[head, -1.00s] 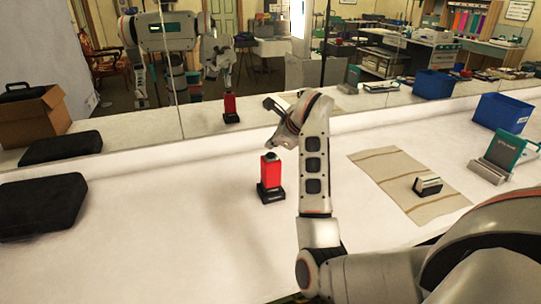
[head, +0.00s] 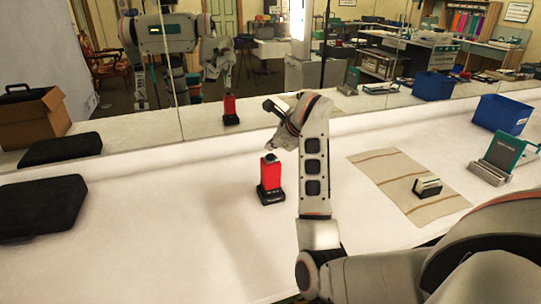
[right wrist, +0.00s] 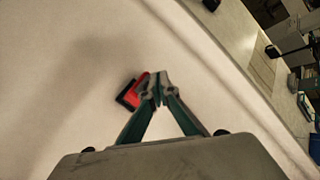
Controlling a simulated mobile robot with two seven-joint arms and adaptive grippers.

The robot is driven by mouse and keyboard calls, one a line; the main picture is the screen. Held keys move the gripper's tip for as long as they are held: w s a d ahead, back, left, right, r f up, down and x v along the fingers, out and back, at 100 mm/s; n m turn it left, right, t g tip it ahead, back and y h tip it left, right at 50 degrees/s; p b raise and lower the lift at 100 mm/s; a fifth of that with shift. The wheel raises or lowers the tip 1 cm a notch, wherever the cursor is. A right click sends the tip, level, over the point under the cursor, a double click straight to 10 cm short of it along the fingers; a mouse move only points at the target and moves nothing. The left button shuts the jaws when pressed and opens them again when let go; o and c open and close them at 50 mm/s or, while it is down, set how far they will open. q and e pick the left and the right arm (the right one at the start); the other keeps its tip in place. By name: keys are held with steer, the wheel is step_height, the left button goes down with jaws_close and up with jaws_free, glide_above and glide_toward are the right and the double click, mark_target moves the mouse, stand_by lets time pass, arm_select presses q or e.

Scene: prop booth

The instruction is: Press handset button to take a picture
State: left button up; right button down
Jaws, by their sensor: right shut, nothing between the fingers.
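The red handset (head: 271,176) stands upright on a black base on the white table, left of my right forearm. Its dark top, where a button would be, is small in the head view. My right gripper (head: 270,147) is bent over from the wrist, with its fingertips just above the handset's top; I cannot tell whether they touch. In the right wrist view the closed, empty fingertips (right wrist: 157,88) overlap the right side of the red handset (right wrist: 138,90) and hide part of it. My left gripper is not in view, apart from the mirror's reflection of me.
A mirror (head: 230,128) runs along the table's back. At right are a striped cloth (head: 385,165) with a small block (head: 427,187), a teal-and-grey device (head: 497,160) and a blue bin (head: 502,115). The table in front of the handset is clear.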

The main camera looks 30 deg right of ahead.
mark_target(272, 156)
steer(key=shift+f+b, duration=0.3)
steer(key=shift+f, duration=0.15)
steer(key=shift+f, duration=0.45)
stand_by(0.8)
steer(key=shift+r, duration=0.1)
steer(key=shift+r+p, duration=0.45)
steer(key=shift+r, duration=0.35)
steer(key=shift+r, duration=0.1)
step_height(272, 156, up, 5)
steer(key=p, duration=0.4)
stand_by(0.7)
